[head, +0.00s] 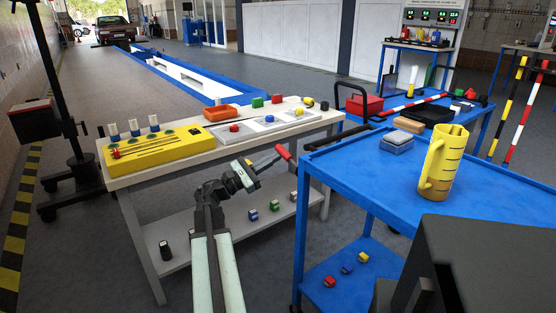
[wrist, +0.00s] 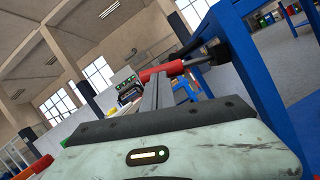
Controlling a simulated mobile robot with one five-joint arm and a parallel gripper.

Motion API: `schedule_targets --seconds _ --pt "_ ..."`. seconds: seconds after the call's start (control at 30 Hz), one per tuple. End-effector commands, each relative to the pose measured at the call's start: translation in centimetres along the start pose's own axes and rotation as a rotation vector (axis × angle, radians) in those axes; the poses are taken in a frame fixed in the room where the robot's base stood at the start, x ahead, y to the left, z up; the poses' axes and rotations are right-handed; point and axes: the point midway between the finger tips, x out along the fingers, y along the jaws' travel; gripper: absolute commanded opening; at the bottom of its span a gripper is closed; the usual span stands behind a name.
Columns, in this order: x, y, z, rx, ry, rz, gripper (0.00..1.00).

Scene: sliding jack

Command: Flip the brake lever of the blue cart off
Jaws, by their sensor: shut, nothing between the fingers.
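The blue cart (head: 335,165) stands at the right in the head view; its blue leg and frame (wrist: 245,50) fill the upper right of the wrist view. Its brake lever has a red grip (head: 284,153) at the cart's near left corner. In the wrist view the red grip (wrist: 164,71) lies across the picture, with a dark shaft running right toward the frame. My gripper (head: 273,160) is shut and empty. Its dark fingers (wrist: 152,90) reach to the red grip and overlap it in view; I cannot tell whether they touch.
A yellow measuring jug (head: 440,165) and a grey box (head: 396,143) stand on the cart top. A workbench (head: 180,168) with a yellow block and orange tray (head: 220,112) stands to the left. Small colored blocks lie on the lower shelves. Grey floor shows between bench and cart.

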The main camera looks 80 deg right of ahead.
Motion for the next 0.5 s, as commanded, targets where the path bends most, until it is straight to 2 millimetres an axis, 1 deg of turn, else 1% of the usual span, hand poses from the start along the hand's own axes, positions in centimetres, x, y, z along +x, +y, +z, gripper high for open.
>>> schedule_targets --seconds 0.03,0.37,0.5 --pt "0.6 0.0 0.6 -0.004 0.000 -0.006 0.00" --pt "0.1 0.2 0.2 -0.002 0.006 0.000 0.00" --pt "-0.9 0.1 -0.8 -0.001 0.006 0.004 0.00"
